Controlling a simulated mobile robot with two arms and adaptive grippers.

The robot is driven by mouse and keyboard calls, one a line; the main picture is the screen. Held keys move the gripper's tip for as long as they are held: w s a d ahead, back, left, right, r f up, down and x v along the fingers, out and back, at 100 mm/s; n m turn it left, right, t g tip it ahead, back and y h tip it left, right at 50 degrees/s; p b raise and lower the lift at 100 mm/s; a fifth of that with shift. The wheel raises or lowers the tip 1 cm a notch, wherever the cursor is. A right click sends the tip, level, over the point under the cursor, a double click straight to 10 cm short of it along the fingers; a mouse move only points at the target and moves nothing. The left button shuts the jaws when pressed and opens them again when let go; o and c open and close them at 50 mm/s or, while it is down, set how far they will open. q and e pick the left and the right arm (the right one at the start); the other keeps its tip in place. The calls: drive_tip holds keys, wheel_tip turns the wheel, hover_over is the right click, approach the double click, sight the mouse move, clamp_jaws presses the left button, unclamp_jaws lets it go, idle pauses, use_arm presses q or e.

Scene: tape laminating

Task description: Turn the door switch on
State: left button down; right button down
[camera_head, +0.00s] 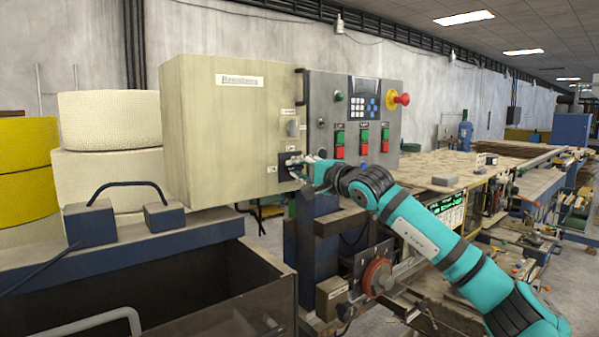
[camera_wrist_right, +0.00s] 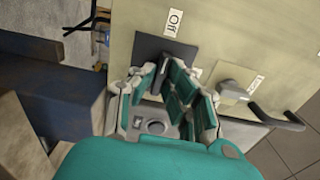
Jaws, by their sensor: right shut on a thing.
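The door switch sits on a black square plate (camera_head: 285,160) low on the side of a cream cabinet (camera_head: 215,130). The plate (camera_wrist_right: 160,48) also shows in the right wrist view, with an "Off" label (camera_wrist_right: 173,22) beside it. My right gripper (camera_head: 299,168) is at this plate, its fingers shut around the switch's knob. In the right wrist view the fingers (camera_wrist_right: 177,78) reach the plate and mostly hide the knob, so its turn angle cannot be told. My left gripper is not in view.
A second grey knob (camera_head: 293,128) sits just above the switch. A black door handle (camera_wrist_right: 278,118) is close by in the wrist view. A grey control panel (camera_head: 330,90) with red and green buttons adjoins the cabinet. A blue metal frame (camera_head: 110,250) stands below left.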

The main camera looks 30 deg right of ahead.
drive_tip(key=m+b, duration=0.9)
drive_tip(key=m, duration=0.3)
drive_tip(key=shift+f+m, duration=0.1)
drive_tip(key=shift+m, duration=0.2)
drive_tip(key=m+b, duration=0.1)
drive_tip(key=m, duration=0.3)
drive_tip(key=shift+m+b, duration=0.3)
drive_tip(key=shift+b, duration=0.05)
drive_tip(key=shift+m, duration=0.3)
drive_tip(key=c, duration=1.4)
unclamp_jaws()
drive_tip(key=shift+s, duration=0.1)
drive_tip(key=s, duration=0.7)
drive_tip(key=s+d, duration=0.1)
drive_tip(key=s, duration=0.3)
drive_tip(key=shift+s, duration=0.35)
